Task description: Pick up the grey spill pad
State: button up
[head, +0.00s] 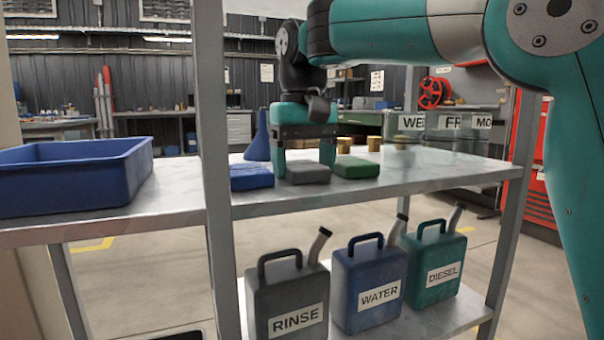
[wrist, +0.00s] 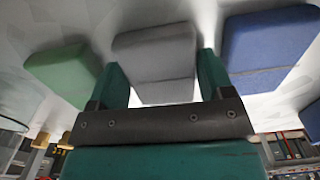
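The grey spill pad (head: 308,174) lies flat on the upper metal shelf, between a blue pad (head: 250,177) and a green pad (head: 356,167). My gripper (head: 305,165) points down over it with its fingers apart, one near each side of the grey pad. In the wrist view the grey pad (wrist: 155,55) shows between the two fingers (wrist: 162,75), with no clear sign of them pressing on it. The green pad (wrist: 62,72) is at left there and the blue pad (wrist: 268,48) at right.
A blue bin (head: 75,180) stands at the shelf's left, beyond a grey upright post (head: 213,150). A blue funnel (head: 257,140) and brass-coloured pieces stand behind the pads. Jerrycans labelled RINSE (head: 288,300), WATER (head: 368,275) and DIESEL (head: 435,262) stand on the lower shelf.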

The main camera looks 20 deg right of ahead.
aim_at(303, 164)
jog(key=c, duration=0.4)
jog(key=shift+c, duration=0.2)
jog(key=shift+r+p, duration=0.85)
jog(key=shift+r, duration=0.05)
notch_tip(303, 164, up, 2)
jog(key=shift+p, duration=0.95)
jog(key=s+b, duration=0.1)
jog(key=s, duration=1.7)
jog(key=shift+f+b, duration=0.15)
jog(key=shift+b, duration=0.2)
jog(key=o, duration=0.3)
jog(key=shift+c, duration=1.2)
